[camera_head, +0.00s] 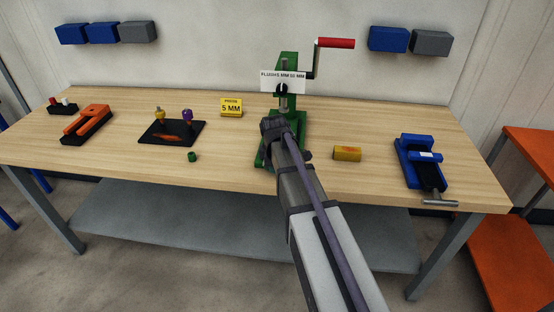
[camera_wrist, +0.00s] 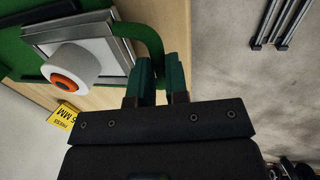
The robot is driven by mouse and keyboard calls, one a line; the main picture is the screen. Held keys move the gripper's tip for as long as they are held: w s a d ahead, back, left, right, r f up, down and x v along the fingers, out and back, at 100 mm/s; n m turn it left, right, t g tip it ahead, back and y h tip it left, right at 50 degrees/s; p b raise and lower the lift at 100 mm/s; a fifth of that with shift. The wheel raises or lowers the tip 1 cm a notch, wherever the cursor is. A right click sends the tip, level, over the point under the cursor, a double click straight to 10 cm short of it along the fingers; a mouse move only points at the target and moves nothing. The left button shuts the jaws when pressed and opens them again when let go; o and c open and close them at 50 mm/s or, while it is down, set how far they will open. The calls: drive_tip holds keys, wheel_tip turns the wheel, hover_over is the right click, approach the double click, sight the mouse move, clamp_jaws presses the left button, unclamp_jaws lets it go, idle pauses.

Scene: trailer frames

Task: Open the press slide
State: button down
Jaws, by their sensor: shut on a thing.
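The green press (camera_head: 288,70) stands at the back middle of the bench, with a red-handled crank (camera_head: 335,43) on top and a white label plate on its front. My arm reaches to its base and hides most of the slide in the head view. In the wrist view the slide (camera_wrist: 118,30) is a grey metal-edged tray, with a white round part with an orange centre (camera_wrist: 66,82) over it. A curved green handle (camera_wrist: 150,36) runs from the slide to my gripper (camera_wrist: 160,78), whose fingers are shut on it.
A yellow "PRESS 5 MM" sign (camera_head: 231,107) stands left of the press. A small green piece (camera_head: 192,157) and a black tray (camera_head: 158,134) lie further left. A yellow block (camera_head: 347,153) and a blue vise (camera_head: 420,160) are at right. Bare bench lies between them.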

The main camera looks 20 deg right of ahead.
drive_tip(key=c, duration=1.1)
unclamp_jaws()
drive_tip(key=r+p, duration=0.3)
drive_tip(key=s+r+p, duration=0.1)
drive_tip(key=r+p, duration=0.3)
drive_tip(key=a+r+p, duration=0.1)
drive_tip(key=r+p, duration=0.2)
drive_tip(key=shift+s+r+p, duration=0.35)
